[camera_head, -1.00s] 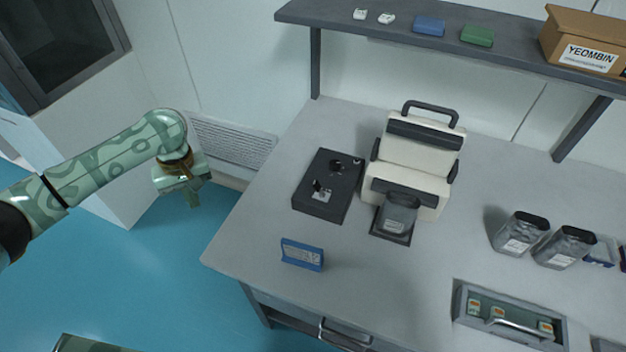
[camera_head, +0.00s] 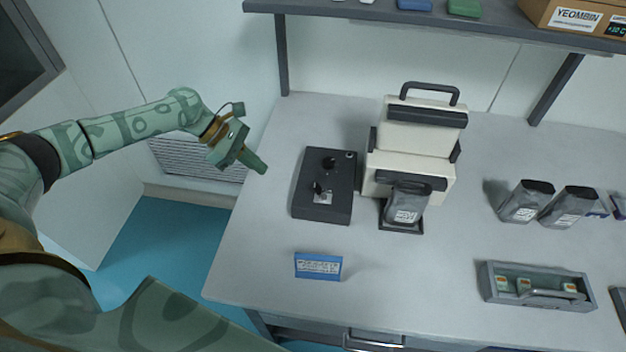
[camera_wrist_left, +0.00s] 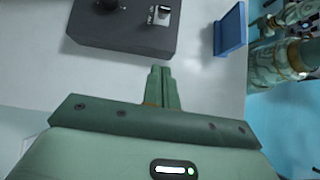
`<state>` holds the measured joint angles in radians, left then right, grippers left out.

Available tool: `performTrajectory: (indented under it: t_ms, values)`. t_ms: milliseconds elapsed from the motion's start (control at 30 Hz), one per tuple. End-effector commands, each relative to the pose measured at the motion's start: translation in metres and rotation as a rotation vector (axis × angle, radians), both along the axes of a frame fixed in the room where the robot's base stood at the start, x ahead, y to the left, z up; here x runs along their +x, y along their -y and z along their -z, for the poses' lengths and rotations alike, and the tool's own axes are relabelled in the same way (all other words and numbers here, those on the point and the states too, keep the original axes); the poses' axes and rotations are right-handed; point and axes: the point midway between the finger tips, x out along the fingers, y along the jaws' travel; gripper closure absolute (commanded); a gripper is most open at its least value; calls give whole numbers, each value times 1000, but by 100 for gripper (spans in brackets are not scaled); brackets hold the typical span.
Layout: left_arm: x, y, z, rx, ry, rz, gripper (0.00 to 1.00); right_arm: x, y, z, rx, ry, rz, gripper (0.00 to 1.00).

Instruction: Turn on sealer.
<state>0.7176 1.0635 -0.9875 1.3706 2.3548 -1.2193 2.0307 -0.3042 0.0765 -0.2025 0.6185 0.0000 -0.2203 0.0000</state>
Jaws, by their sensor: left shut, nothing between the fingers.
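The sealer is a cream machine (camera_head: 412,150) with a black top handle, standing on the grey table. A clear bag or jar with a white label (camera_head: 407,204) sits at its front on a black plate. To its left lies a black control box (camera_head: 324,186) with a dark knob and a switch on a silver plate (camera_head: 322,197). In the left wrist view the box (camera_wrist_left: 125,25) is ahead of the fingers, with the switch plate (camera_wrist_left: 159,15) near its edge. My left gripper (camera_head: 262,168) is shut and empty, left of the box and apart from it. My right gripper is not seen.
A blue sign (camera_head: 318,266) stands near the table's front left, also in the left wrist view (camera_wrist_left: 231,30). Two dark-lidded jars (camera_head: 526,203) and a grey tray (camera_head: 538,288) are at the right. A shelf (camera_head: 440,20) with a carton (camera_head: 575,18) spans the back.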

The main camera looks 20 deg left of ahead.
Motion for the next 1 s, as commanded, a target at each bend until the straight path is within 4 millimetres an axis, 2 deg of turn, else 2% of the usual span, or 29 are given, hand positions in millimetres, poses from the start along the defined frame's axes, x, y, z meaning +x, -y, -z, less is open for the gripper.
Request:
performTrajectory:
  t_ms: [367,533,1000]
  values:
    - [3,1,-1,-11,-7,-28,100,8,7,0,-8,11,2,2]
    - [5,8,7,-12,-7,-26,100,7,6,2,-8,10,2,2]
    - [20,71,75,-11,-8,-25,100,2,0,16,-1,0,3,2]
